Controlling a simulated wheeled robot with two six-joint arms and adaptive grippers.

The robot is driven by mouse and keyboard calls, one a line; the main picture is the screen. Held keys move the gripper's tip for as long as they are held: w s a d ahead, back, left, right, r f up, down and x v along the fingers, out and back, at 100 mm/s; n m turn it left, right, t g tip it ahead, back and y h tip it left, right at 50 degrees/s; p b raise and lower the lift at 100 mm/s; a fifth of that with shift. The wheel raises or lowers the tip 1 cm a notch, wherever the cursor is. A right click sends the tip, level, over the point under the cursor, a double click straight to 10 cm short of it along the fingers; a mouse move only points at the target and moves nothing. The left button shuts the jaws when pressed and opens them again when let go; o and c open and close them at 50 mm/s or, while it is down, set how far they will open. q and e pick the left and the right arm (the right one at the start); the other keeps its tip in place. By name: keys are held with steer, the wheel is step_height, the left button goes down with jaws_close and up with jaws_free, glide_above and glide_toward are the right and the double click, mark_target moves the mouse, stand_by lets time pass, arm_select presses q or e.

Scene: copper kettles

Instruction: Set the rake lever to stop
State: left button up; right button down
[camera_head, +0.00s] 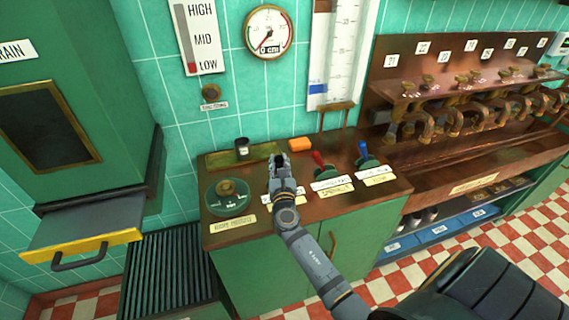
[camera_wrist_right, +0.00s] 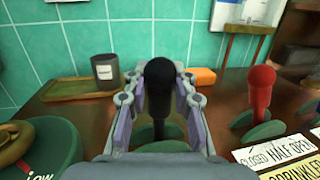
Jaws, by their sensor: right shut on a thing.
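A black-knobbed lever (camera_wrist_right: 160,85) stands upright on a green base on the brown counter; it is likely the rake lever, but its label is mostly hidden behind my arm. My right gripper (camera_head: 279,161) is over this lever. In the right wrist view its two fingers (camera_wrist_right: 160,100) are closed on either side of the black knob and hold it. The lever's set position cannot be read. My left gripper is not in view.
A red lever (camera_head: 318,160) and a blue lever (camera_head: 364,150) stand to the right. A green dial (camera_head: 227,203) is at left. A dark cup (camera_head: 242,147) and an orange block (camera_head: 300,144) are behind. Copper valves (camera_head: 440,118) line the right wall.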

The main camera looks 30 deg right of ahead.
steer(key=c, duration=1.1)
jaws_free()
steer(key=v, duration=1.2)
